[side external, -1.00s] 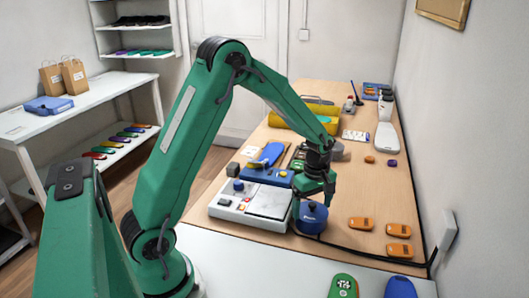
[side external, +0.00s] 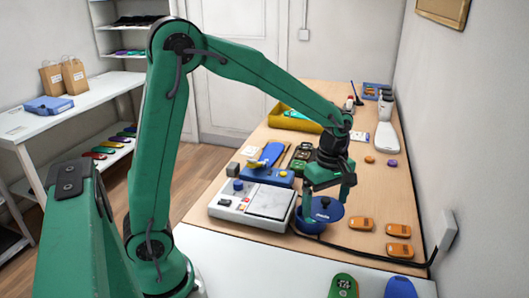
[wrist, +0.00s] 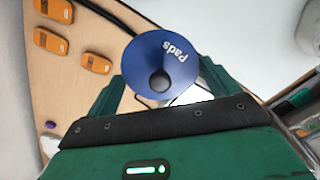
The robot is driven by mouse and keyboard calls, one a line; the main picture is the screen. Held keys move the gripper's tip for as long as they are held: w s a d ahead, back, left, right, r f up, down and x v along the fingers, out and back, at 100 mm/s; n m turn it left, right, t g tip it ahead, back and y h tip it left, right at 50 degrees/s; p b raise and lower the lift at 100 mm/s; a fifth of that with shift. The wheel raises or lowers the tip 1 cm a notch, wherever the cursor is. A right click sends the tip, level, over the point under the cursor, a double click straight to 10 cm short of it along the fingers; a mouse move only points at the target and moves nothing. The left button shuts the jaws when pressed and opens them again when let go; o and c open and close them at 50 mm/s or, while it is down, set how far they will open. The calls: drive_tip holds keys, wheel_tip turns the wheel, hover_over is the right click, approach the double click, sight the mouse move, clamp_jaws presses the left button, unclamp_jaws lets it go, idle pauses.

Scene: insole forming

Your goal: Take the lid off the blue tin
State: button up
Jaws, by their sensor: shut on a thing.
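My gripper (side external: 327,203) is shut on the blue lid (side external: 327,211), one finger at each side of its rim. The lid looks raised off the blue tin (side external: 307,226) and sits above it, a little to the right. In the wrist view the lid (wrist: 152,55) shows from above, with the word "Pads" and a black knob, between my gripper's fingers (wrist: 160,84). The lid hides much of the tin. Something white shows just under the lid in the wrist view; I cannot tell what it is.
A white device with a flat plate (side external: 270,202) stands left of the tin. Orange cases (side external: 398,231) lie to the right, with a black cable in front of them. A blue insole (side external: 400,287) and a green one (side external: 343,286) lie on the white front surface.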

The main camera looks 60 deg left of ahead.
drive_tip(key=shift+s+d+r, duration=0.3)
drive_tip(key=shift+d+r, duration=0.2)
drive_tip(key=shift+d, duration=0.25)
drive_tip(key=shift+w+a, duration=0.1)
drive_tip(key=w+a+f+n, duration=0.4)
drive_tip(key=w+a+n, duration=0.1)
drive_tip(key=w+a, duration=0.5)
drive_tip(key=shift+m, duration=0.3)
drive_tip(key=a+f, duration=0.2)
drive_tip(key=a, duration=0.1)
drive_tip(key=w+a+f, duration=0.1)
drive_tip(key=a+f, duration=0.1)
drive_tip(key=a, duration=0.2)
drive_tip(key=w+a+f, duration=0.1)
drive_tip(key=a+f, duration=0.1)
drive_tip(key=a, duration=0.2)
drive_tip(key=shift+f, duration=0.35)
drive_tip(key=shift+f, duration=0.1)
drive_tip(key=shift+f, duration=1.9)
drive_tip(key=shift+f, duration=0.1)
